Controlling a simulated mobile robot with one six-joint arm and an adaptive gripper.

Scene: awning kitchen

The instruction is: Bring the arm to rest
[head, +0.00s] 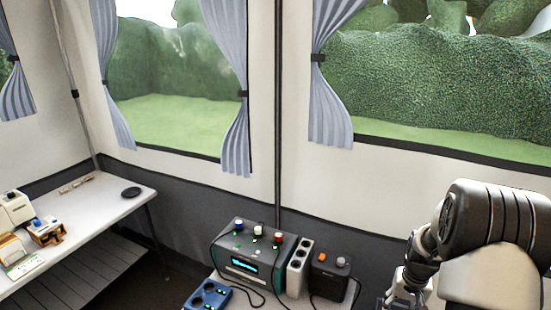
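My arm (490,235) is at the right edge of the head view, folded with a dark rounded joint on top and pale links below. My gripper (393,298) appears to be at the lower end of the arm, near the bottom edge of the picture. It is small and partly cut off, and I cannot tell whether its fingers are open or shut. I see nothing clearly held in it.
A dark device with a lit display (248,255) stands on a table at bottom centre, beside a grey socket strip (299,268), a black box (330,276) and a blue tray (208,297). A white table (95,222) at left carries small appliances and a black disc (131,193).

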